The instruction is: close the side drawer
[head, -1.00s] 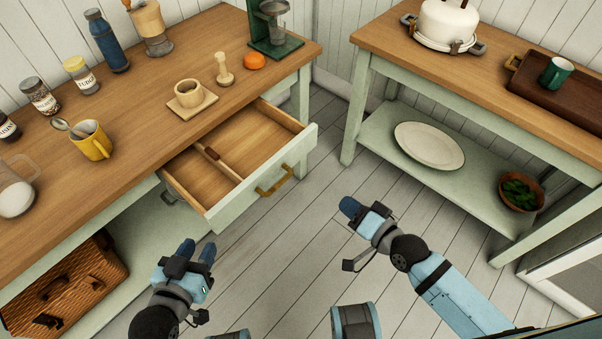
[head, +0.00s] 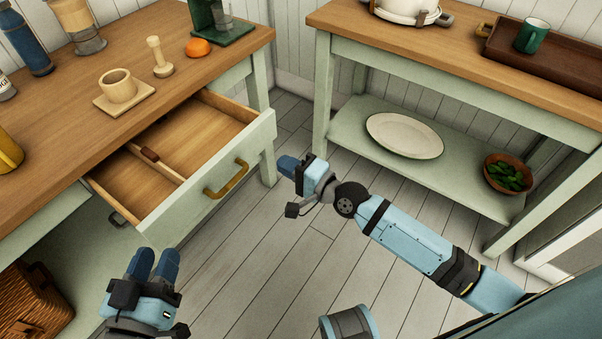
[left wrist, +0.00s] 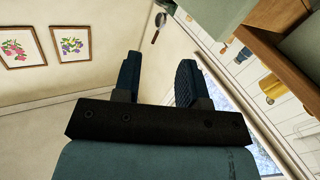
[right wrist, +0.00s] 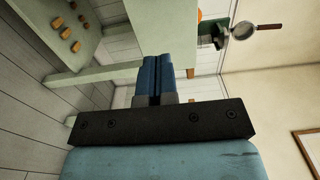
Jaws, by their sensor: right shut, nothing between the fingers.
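The side drawer (head: 212,184) stands pulled out from under the wooden counter. Its front is pale green with a brass handle (head: 227,179), and a wooden divider with a dark brown piece lies inside. My right gripper (head: 287,166) is shut and empty, just to the right of the drawer front and apart from it. Its closed fingers also show in the right wrist view (right wrist: 158,77). My left gripper (head: 153,264) is open and empty, below and in front of the drawer's near corner. Its parted fingers show in the left wrist view (left wrist: 157,80).
On the counter (head: 60,132) stand a cup on a coaster (head: 118,88), a wooden pestle (head: 159,57) and an orange (head: 198,48). A second table (head: 450,56) with a lower shelf stands at right. A wicker basket (head: 30,308) is at lower left. The floor between is clear.

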